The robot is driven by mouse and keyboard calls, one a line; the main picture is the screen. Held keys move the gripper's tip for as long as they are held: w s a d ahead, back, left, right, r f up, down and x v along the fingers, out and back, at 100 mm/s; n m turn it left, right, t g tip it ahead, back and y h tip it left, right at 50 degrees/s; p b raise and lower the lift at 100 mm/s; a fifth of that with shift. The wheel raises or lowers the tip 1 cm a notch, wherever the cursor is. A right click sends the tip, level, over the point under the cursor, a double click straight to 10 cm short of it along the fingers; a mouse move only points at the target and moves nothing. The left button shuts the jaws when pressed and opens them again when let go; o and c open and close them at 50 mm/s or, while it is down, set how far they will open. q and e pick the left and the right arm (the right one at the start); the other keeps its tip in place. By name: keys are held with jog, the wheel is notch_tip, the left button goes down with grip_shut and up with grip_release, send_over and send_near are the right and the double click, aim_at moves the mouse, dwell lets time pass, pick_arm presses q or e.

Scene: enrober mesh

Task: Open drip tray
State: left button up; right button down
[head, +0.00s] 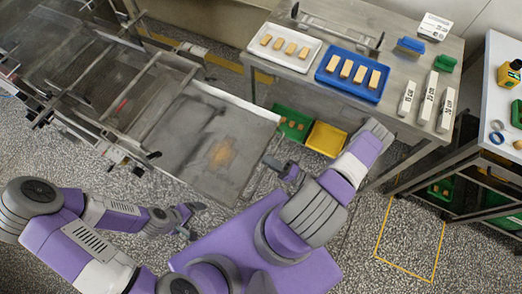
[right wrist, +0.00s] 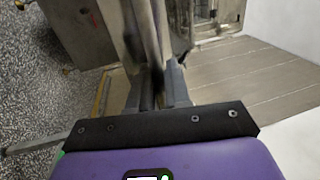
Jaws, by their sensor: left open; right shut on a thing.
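The drip tray (head: 190,165) is a flat grey metal tray with a brown stain, seen in the head view sticking out from the machine on the left. A thin handle bar (head: 253,181) runs along its right-hand edge. My right gripper (head: 278,168) is at this edge, shut on the handle; in the right wrist view its fingers (right wrist: 155,88) are on either side of a long metal bar. The exact contact is partly hidden. My left gripper (head: 195,221) is open and empty, below the tray and apart from it.
The enrober frame (head: 110,85) with bars is at upper left. A steel table (head: 345,105) holds a white tray (head: 262,62) and a blue tray (head: 325,82) of bars. Green (head: 290,112) and yellow (head: 327,138) bins stand beside the drip tray. Speckled floor is free at lower right.

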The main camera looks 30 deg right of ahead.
jog(key=shift+s+d, duration=0.1)
jog(key=shift+s, duration=0.05)
jog(key=c, duration=1.3)
grip_release()
jog(key=v, duration=0.7)
jog(key=shift+s, duration=0.25)
jog(key=shift+d+f, duration=0.1)
jog(key=shift+d, duration=0.05)
